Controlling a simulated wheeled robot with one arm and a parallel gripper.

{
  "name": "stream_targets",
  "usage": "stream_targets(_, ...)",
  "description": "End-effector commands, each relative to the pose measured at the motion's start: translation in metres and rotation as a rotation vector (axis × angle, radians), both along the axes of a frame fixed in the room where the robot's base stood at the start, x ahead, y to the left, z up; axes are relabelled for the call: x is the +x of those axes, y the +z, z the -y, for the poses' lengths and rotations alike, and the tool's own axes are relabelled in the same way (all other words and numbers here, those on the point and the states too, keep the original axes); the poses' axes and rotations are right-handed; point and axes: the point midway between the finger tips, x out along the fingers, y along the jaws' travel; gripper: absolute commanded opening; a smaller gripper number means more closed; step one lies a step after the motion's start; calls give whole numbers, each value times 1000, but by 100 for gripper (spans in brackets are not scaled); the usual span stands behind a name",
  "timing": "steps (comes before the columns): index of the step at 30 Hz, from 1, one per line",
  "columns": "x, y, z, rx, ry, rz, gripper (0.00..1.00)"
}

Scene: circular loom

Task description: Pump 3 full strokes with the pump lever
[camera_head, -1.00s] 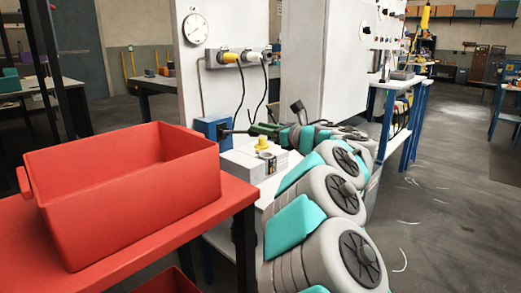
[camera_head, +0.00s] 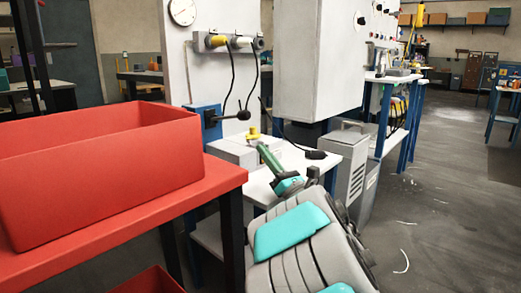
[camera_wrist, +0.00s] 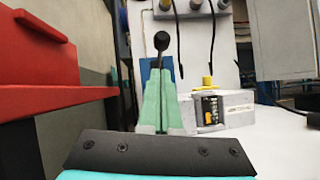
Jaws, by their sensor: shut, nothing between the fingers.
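The pump lever (camera_head: 238,116) is a black rod with a round knob. It sticks out to the right, roughly level, from a blue box (camera_head: 205,122) on the side of the bench. In the wrist view the lever's knob (camera_wrist: 161,41) shows just above my fingertips, with part of the blue box (camera_wrist: 147,72) behind. My gripper (camera_head: 264,151) has green fingers and is closed and empty. It is in front of the lever and apart from it in the head view. The fingers (camera_wrist: 160,72) hide the lower part of the lever's surroundings in the wrist view.
A red bin (camera_head: 100,150) on a red-topped table (camera_head: 190,200) stands close on the left. A white and grey block with a yellow knob (camera_head: 252,132) is on the white bench (camera_head: 318,165). Sockets with cables hang above. Floor is open to the right.

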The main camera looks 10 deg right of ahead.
Motion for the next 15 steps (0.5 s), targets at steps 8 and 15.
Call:
stream_targets(8,35,24,-19,0,5,2,0)
stream_targets(15,57,39,-30,-1,3,1,0)
